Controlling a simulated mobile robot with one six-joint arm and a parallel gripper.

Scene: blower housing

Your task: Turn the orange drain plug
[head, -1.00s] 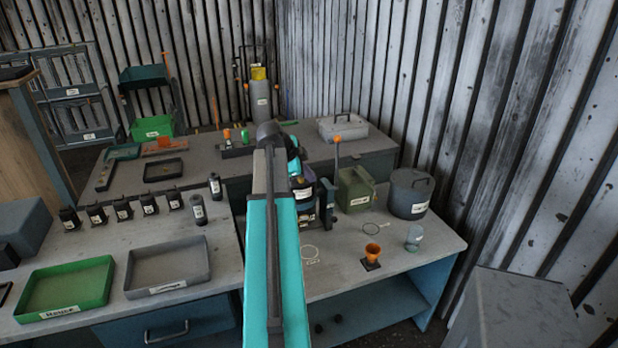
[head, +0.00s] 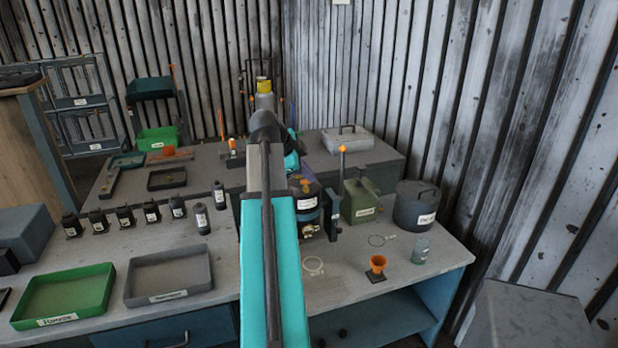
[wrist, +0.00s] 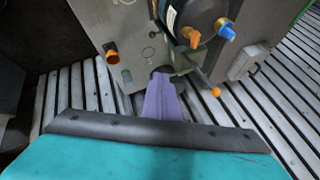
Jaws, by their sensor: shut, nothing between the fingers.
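A dark, rounded blower housing (head: 304,205) with a white label stands on the right-hand bench, partly hidden behind my arm. In the wrist view the housing (wrist: 200,12) is cut by the top edge. An orange plug-like part (wrist: 191,38) sticks out of it, next to a blue knob (wrist: 226,31). An orange spot on the housing (head: 305,184) also shows in the head view, too small to identify. My gripper (wrist: 160,78) shows as purple fingers, shut and empty. Its tip appears apart from the orange part, below and left of it in the wrist view.
A lever with an orange ball (head: 342,150) stands beside the housing. A green can (head: 360,203), a dark lidded pot (head: 415,206), an orange cup (head: 377,263) and a clear jar (head: 420,251) are to the right. Green (head: 65,314) and grey (head: 170,297) trays lie left.

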